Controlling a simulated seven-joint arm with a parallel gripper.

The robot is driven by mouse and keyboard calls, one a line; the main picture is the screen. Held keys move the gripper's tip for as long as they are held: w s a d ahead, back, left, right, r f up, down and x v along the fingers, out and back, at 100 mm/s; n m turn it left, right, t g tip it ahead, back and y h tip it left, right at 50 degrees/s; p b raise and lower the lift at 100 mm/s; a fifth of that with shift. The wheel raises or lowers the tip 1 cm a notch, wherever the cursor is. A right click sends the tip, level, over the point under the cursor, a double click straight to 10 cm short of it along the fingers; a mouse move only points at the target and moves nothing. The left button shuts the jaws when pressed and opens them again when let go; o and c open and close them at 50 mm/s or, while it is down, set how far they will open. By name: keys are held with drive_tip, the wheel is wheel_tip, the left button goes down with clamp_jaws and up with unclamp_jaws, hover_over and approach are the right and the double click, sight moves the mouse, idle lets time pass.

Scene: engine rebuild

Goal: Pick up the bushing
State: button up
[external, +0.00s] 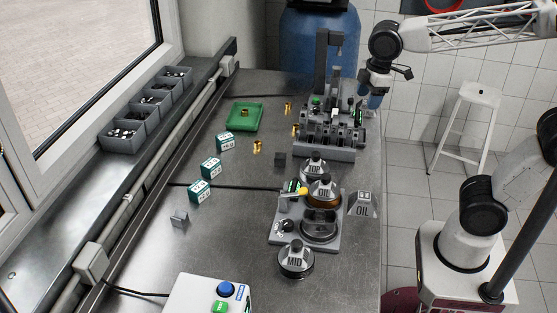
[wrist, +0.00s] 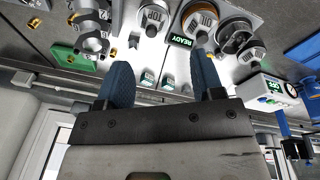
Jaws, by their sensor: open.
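Several small brass bushings show in the external view. One bushing (external: 244,114) sits in the green tray (external: 235,127); others stand on the metal bench, one bushing (external: 257,146) in the middle, another (external: 288,107) further back and one (external: 296,130) close to the engine block. My gripper (external: 375,98) is raised at the bench's right edge, beside the engine block and apart from the bushings. In the wrist view my gripper (wrist: 160,62) has its blue fingers spread with nothing held between them. A brass piece (wrist: 113,52) shows left of the fingers there.
The grey engine block (external: 325,140) stands at the back right of the bench. A station with labelled round tools (external: 320,215) is in front of it. Green-and-white boxes (external: 199,191) stand at left. Grey bins (external: 125,137) line the window ledge. The bench's left front is fairly clear.

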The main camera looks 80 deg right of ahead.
drive_tip(key=w+d+n, duration=0.6)
drive_tip(key=w+d, duration=0.5)
drive_tip(key=w, duration=0.2)
drive_tip(key=n+g, duration=0.2)
drive_tip(key=n, duration=0.5)
hover_over(296, 125)
wheel_tip(296, 125, down, 4)
wheel_tip(296, 125, down, 18)
drive_tip(key=shift+s+f, duration=0.15)
drive_tip(key=shift+f, duration=1.25)
drive_tip(key=shift+f, duration=0.1)
drive_tip(key=shift+f, duration=2.5)
